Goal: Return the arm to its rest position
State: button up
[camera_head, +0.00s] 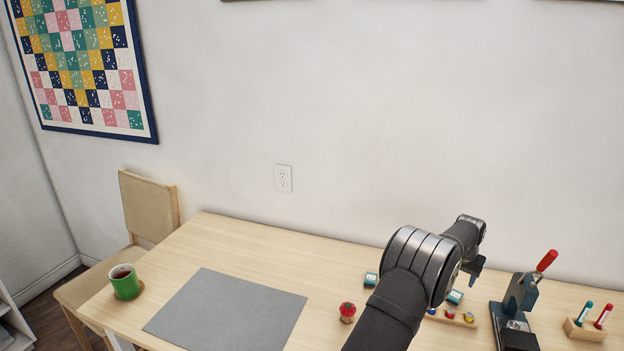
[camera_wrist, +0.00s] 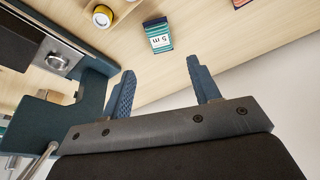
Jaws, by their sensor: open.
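My gripper (camera_wrist: 160,93) shows in the wrist view with its two blue fingers apart and nothing between them. A small teal box marked "5 m" (camera_wrist: 158,36) lies on the table beyond the fingers, apart from them. In the head view my arm reaches over the right part of the table. The gripper end (camera_head: 476,268) points down near the blue-grey press, and its fingertips are too small to judge there.
The press (camera_head: 518,300) with a red-tipped lever stands close right of my gripper. A wooden holder (camera_head: 584,330), a red pincushion (camera_head: 347,312), a grey mat (camera_head: 228,312) and a green mug (camera_head: 125,286) are on the table (camera_head: 240,240). The wall is behind.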

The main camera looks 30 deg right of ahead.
aim_at(456, 295)
jog(key=x, duration=1)
jog(key=shift+f, duration=0.1)
notch_tip(456, 295, up, 2)
jog(key=shift+r, duration=0.55)
